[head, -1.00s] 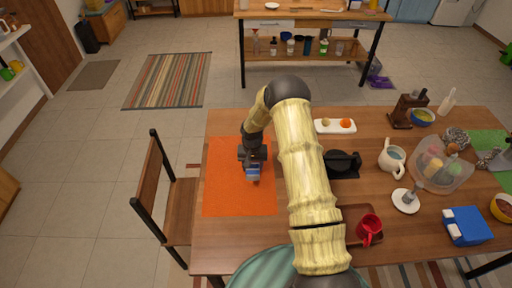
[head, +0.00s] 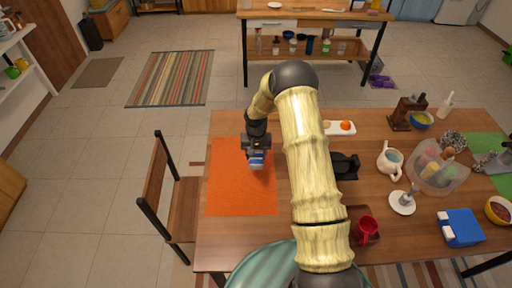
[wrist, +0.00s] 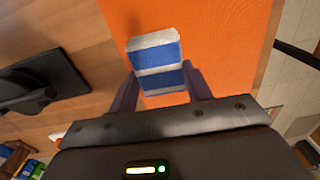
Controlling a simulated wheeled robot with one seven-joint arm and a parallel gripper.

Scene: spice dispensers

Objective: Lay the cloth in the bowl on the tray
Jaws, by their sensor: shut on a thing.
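My gripper (head: 256,153) is over the orange mat (head: 240,192) at the left of the table. It is shut on a blue-and-white striped piece (head: 256,164), which looks like the folded cloth. In the wrist view the same piece (wrist: 155,55) sits between the two fingers (wrist: 160,90), with orange behind it. Whether it touches the mat is unclear. A brown tray (head: 371,239) is partly hidden behind my arm, with a red cup (head: 366,228) on it. A yellow bowl with blue inside (head: 421,119) stands at the back right; another yellow bowl (head: 498,210) is at the right edge.
A white dish (head: 340,128) with round food is at the back. A black object (head: 344,166) lies right of my arm. A white jug (head: 390,160), a clear container (head: 438,172) and a blue-and-white box-like thing (head: 462,227) crowd the right. A chair (head: 160,195) stands left.

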